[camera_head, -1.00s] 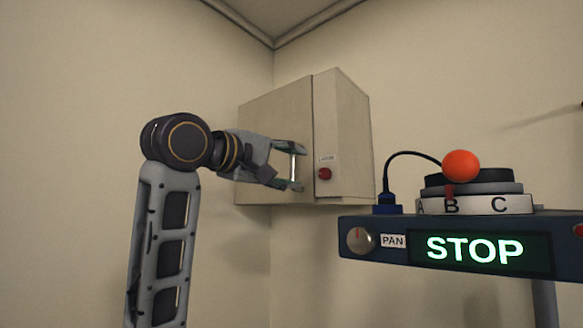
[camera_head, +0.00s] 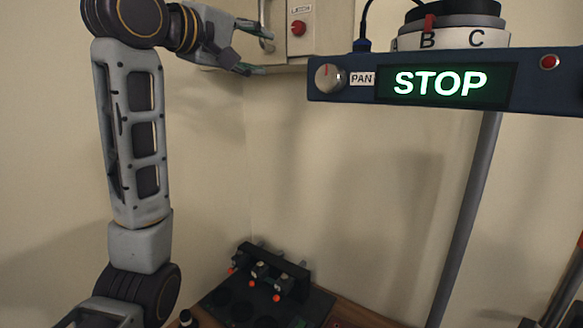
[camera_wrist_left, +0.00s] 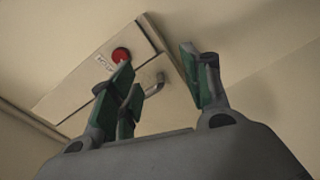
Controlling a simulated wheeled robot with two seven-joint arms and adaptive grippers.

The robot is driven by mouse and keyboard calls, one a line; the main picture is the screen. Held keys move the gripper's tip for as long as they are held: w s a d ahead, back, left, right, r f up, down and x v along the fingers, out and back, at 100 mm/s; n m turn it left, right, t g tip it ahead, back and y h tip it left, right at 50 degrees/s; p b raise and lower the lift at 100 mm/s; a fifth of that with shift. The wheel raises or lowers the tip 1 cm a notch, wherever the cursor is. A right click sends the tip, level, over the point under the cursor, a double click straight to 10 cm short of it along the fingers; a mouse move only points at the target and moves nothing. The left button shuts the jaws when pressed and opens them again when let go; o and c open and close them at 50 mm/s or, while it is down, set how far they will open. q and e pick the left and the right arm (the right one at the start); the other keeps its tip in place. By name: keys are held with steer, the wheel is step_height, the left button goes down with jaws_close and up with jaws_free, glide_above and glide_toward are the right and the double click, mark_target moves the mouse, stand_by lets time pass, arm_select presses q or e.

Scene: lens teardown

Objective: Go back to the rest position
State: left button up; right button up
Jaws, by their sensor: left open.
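My left gripper (camera_head: 254,47) is raised at the upper left of the head view, in front of the wall cabinet (camera_head: 326,28) and beside its metal handle. Its fingers are apart, with nothing seen between them. In the left wrist view the open fingers (camera_wrist_left: 163,88) point up toward the cabinet (camera_wrist_left: 88,90). The handle (camera_wrist_left: 154,84) shows between them; I cannot tell whether they touch it. A red knob (camera_head: 298,28) sits on the cabinet's front, right of the gripper. My right gripper is in neither view.
A blue box (camera_head: 450,79) reading STOP, with a PAN knob (camera_head: 329,77) and a lettered dial (camera_head: 452,36), stands on a grey pole (camera_head: 466,215) at right. Below, a dark rack (camera_head: 273,270) with orange-tipped parts stands on a wooden surface (camera_head: 352,314). Bare wall lies between.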

arm_select(q)
steer(key=w+a+f+m+g+y, duration=0.1)
steer(key=w+a+f+y, duration=0.15)
steer(key=f, duration=1.35)
steer(key=w+a+f+m+g+y, duration=0.1)
steer(key=w+a+f+g+y, duration=0.2)
steer(key=f, duration=1.3)
steer(key=s+a+f+m+g, duration=0.1)
steer(key=s+a+f, duration=0.15)
steer(key=f, duration=0.85)
steer(key=s+a+f+m+g, duration=0.15)
steer(key=s+f, duration=0.25)
steer(key=f, duration=0.7)
steer(key=s+a+f+m+g+y, duration=0.2)
steer(key=s+a+f+m, duration=0.1)
steer(key=s+f, duration=0.9)
steer(key=s+a+f+m+g+y, duration=0.2)
steer(key=s+f+m+g, duration=0.1)
steer(key=s+f, duration=1.15)
steer(key=f, duration=1.3)
steer(key=s+f, duration=0.2)
steer(key=f, duration=1.4)
steer(key=s+a+f+g, duration=0.1)
steer(key=s+a+f, duration=0.1)
steer(key=s+f, duration=0.7)
steer(key=s+a+f+g, duration=0.1)
steer(key=s+a+f, duration=0.1)
steer(key=s+f, duration=0.8)
steer(key=s, duration=0.3)
